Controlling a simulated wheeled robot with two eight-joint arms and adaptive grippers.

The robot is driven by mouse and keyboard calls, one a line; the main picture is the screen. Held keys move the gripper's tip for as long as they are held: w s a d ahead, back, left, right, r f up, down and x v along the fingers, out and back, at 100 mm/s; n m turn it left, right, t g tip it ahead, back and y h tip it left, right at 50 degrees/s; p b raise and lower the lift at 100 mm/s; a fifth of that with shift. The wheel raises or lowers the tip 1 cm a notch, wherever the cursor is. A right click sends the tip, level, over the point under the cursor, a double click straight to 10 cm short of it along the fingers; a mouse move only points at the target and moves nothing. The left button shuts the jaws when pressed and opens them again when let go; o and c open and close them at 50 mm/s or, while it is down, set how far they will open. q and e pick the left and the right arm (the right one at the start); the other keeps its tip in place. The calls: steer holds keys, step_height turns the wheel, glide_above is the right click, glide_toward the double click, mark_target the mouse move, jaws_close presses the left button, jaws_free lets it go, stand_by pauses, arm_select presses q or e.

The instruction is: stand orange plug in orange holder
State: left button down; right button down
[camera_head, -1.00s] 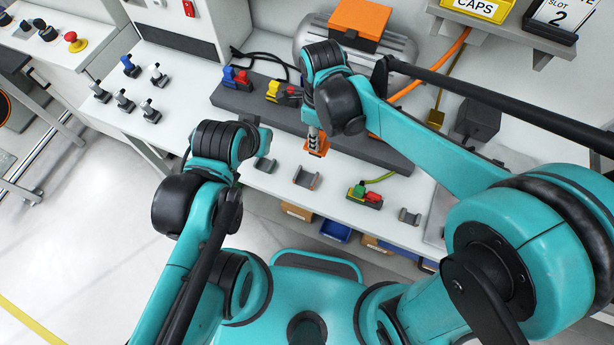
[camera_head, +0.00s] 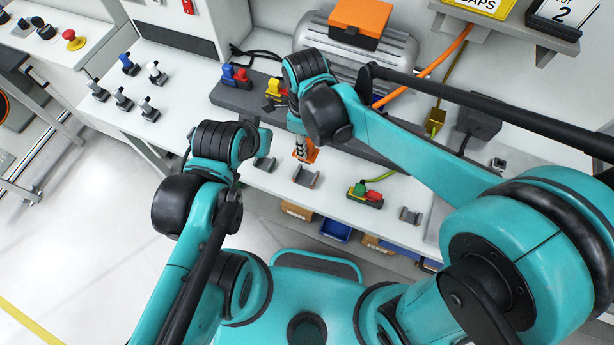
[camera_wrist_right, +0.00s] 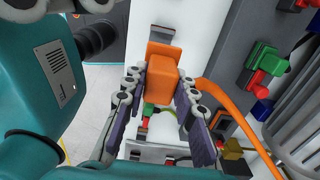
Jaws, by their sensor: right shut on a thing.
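The orange plug (camera_head: 306,153) is in my right gripper (camera_head: 302,145), above the bench's front strip. The right wrist view shows the plug (camera_wrist_right: 161,72) between the two fingers of my right gripper (camera_wrist_right: 160,95), which are shut on it. An orange cable runs from beside it toward the lower right. Near and below the plug in the head view is a grey open cradle (camera_head: 307,176) with a reddish inside; I cannot tell whether it is the orange holder. My left arm's wrist is left of the plug, its gripper hidden.
Other grey cradles stand at left (camera_head: 265,164) and right (camera_head: 411,215). A cradle with red and green plugs (camera_head: 366,195) lies between. The dark rail (camera_head: 370,147) carries blue, red and yellow plugs. A grey motor (camera_head: 385,55) stands behind.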

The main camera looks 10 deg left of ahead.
mark_target(306, 160)
steer(key=shift+f+b, duration=2.15)
steer(key=shift+f, duration=0.8)
steer(key=shift+f, duration=0.1)
steer(key=shift+f+b, duration=1.1)
steer(key=shift+f, duration=0.2)
steer(key=shift+f, duration=0.2)
steer(key=shift+f+b, duration=1.55)
steer(key=shift+f, duration=0.25)
steer(key=c, duration=1.1)
jaws_free()
steer(key=shift+c, duration=0.2)
